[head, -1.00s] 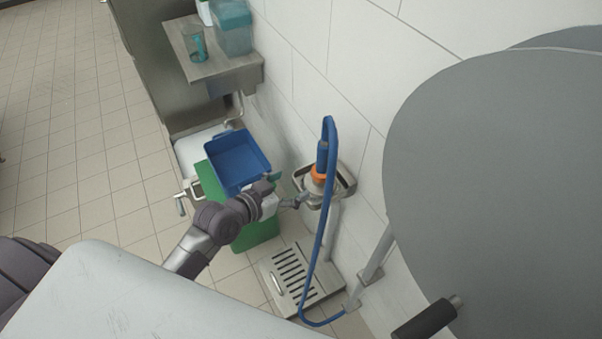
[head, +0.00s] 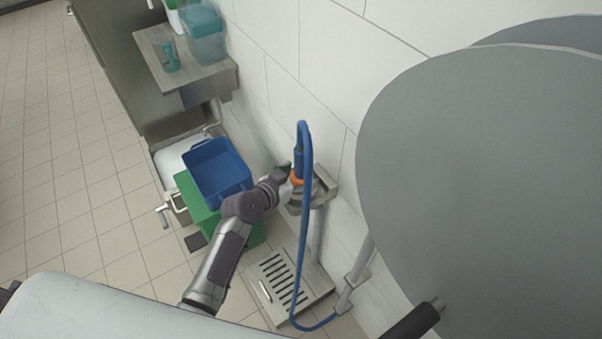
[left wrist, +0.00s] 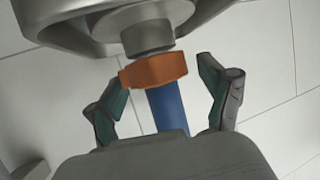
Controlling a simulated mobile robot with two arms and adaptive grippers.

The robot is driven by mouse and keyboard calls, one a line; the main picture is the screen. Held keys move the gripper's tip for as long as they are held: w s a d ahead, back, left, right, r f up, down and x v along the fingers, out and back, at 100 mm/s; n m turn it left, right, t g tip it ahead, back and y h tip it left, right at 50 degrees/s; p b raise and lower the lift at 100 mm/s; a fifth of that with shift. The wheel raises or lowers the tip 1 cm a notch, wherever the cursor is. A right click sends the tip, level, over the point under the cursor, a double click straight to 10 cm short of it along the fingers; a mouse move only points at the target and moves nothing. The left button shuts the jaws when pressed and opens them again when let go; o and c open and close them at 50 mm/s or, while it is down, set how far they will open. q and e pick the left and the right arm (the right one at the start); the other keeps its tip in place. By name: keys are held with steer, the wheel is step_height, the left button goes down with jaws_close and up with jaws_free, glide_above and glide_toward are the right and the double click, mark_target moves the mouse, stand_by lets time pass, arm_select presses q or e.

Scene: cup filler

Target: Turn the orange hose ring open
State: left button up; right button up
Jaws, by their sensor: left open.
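The orange hose ring (head: 296,180) sits on the blue hose (head: 303,220) at a metal fitting over a small wall-mounted basin (head: 325,193). In the left wrist view the ring (left wrist: 153,70) is large, below a grey metal collar (left wrist: 147,36), with the blue hose end (left wrist: 168,108) running from it. My left gripper (head: 286,172) is at the ring. Its fingers (left wrist: 165,88) are open, one on each side of the ring and hose, with visible gaps. I cannot tell the exact depth between fingertips and ring. My right gripper is not in view.
A blue bin (head: 217,172) rests on a green box (head: 252,236) left of the hose. A slotted drain tray (head: 262,288) lies below. A shelf (head: 160,48) holds a teal cup (head: 171,56) and a container (head: 204,40). A large grey round body (head: 480,170) fills the right side.

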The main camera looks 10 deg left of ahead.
arm_select(q)
steer(key=shift+w+d+f, duration=0.15)
steer(key=shift+w+d, duration=0.1)
steer(key=shift+w, duration=0.15)
steer(key=c, duration=1.1)
steer(key=shift+r+n+y+p, duration=0.2)
steer(key=shift+n+y+p, duration=0.3)
steer(key=shift+p, duration=0.5)
steer(key=shift+c, duration=0.4)
steer(key=shift+f+n+t+y, duration=0.1)
steer(key=shift+n+t+y, duration=0.2)
steer(key=shift+f, duration=0.1)
